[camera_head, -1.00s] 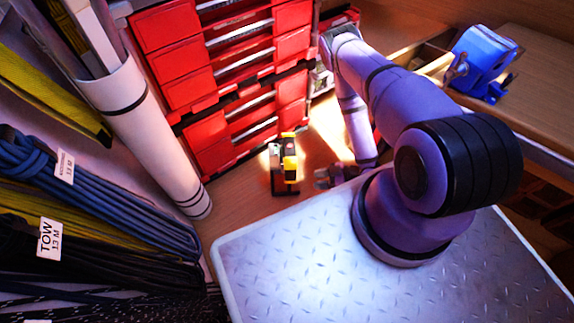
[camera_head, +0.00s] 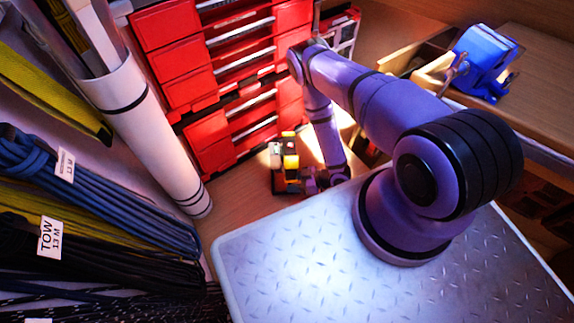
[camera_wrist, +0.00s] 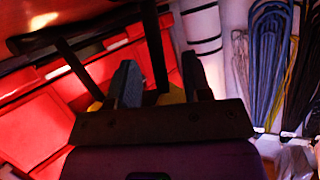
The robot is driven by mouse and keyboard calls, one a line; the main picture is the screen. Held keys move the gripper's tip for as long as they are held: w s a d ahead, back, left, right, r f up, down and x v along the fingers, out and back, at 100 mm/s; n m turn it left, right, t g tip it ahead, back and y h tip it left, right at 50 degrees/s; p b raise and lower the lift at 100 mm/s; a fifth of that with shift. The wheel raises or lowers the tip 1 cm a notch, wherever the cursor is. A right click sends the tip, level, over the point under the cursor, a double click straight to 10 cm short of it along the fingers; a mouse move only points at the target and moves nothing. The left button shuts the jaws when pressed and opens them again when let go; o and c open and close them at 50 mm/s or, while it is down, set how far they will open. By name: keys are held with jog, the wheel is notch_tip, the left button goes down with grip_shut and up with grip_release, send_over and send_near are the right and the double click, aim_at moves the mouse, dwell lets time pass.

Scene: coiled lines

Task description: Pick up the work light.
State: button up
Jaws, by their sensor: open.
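The work light (camera_head: 290,161), yellow and black with a dark frame, stands on the wooden floor in front of the red drawers. My gripper (camera_head: 306,184) is low at its right side, very close to it; the head view does not show clearly whether they touch. In the wrist view, my gripper's grey fingers (camera_wrist: 159,66) are apart. A black bar of the work light's frame (camera_wrist: 155,45) shows between them, and yellow parts show behind the gripper body. The gripper body hides much of the light there.
Red drawer units (camera_head: 235,75) stand close behind the light. A white tube (camera_head: 150,135) holding long pieces stands to the left, beside hanging coiled lines (camera_head: 110,190). A blue clamp-like tool (camera_head: 482,62) sits on the wooden bench at right.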

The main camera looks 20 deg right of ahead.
aim_at(294, 178)
grip_shut()
jog(key=shift+r, duration=0.1)
dwell(0.4)
jog(key=shift+w+r, duration=0.1)
jog(key=shift+r, duration=1.4)
jog(key=shift+s+r, duration=0.2)
jog(key=s+d+r, duration=0.1)
jog(key=s, duration=1.4)
jog(key=shift+s+r, duration=0.2)
jog(key=shift+s, duration=0.2)
